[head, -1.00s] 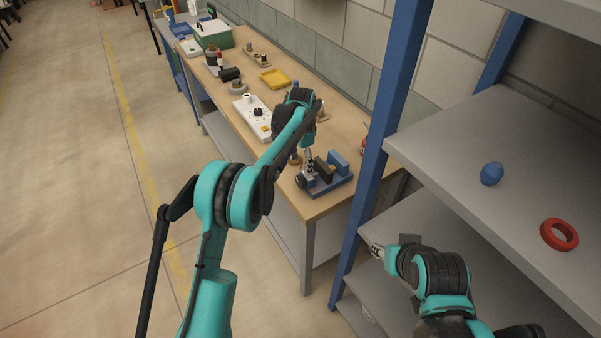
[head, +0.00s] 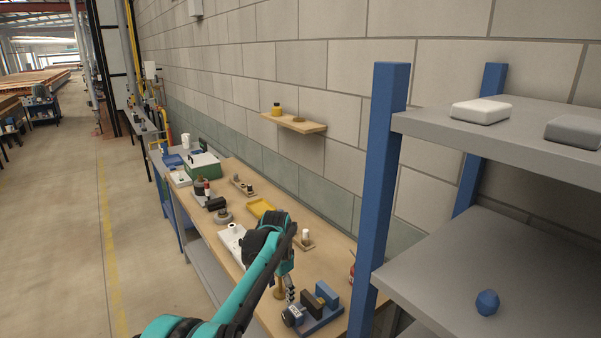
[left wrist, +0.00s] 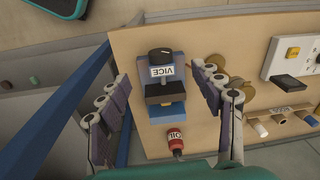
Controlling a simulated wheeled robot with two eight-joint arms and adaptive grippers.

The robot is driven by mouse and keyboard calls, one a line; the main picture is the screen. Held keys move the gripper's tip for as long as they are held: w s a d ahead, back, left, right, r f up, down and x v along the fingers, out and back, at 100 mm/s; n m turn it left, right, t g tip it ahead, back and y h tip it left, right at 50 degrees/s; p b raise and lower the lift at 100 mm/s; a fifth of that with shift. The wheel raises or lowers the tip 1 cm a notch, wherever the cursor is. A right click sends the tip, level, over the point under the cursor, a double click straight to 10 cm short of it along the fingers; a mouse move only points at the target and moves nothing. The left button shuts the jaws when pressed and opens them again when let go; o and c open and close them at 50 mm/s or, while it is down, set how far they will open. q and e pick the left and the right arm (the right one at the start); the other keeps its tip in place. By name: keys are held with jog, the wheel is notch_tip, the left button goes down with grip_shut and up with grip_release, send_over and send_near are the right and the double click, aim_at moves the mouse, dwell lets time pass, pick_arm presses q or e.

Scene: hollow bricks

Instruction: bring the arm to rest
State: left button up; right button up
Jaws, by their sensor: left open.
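My left arm reaches over the workbench (head: 258,318) in the head view. My left gripper (head: 289,291) is at its near end, beside the blue and black vice (head: 322,318). In the left wrist view, my left gripper (left wrist: 157,78) has its two fingers spread wide, with nothing held between them. Whether a finger touches anything is hard to tell. My right gripper is out of view.
A red oil bottle (left wrist: 176,139) stands near the vice. A white socket panel (left wrist: 291,57) lies on the bench. A shelf rack with a blue post (head: 383,165) stands close on the right, holding a blue lump (head: 487,302). Open floor (head: 70,230) lies left.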

pick_arm(q)
jog(key=s+a+r+n+t+b, duration=0.2)
jog(key=s+a+n, duration=0.15)
jog(key=s, duration=0.55)
jog(key=s+a+r+n+t+b, duration=0.1)
jog(key=s+a+r+n+b, duration=0.2)
jog(key=s, duration=0.6)
jog(key=s+a+f+n+t+b, duration=0.1)
jog(key=s+a+f+b, duration=0.1)
jog(key=s+f, duration=0.3)
jog(key=s+a+f+n+t+b, duration=0.1)
jog(key=s+f, duration=0.4)
jog(key=s, duration=0.6)
jog(key=shift+a+f+n+t+b, duration=0.4)
jog(key=shift+a+n+t, duration=0.15)
jog(key=shift+a+t, duration=0.25)
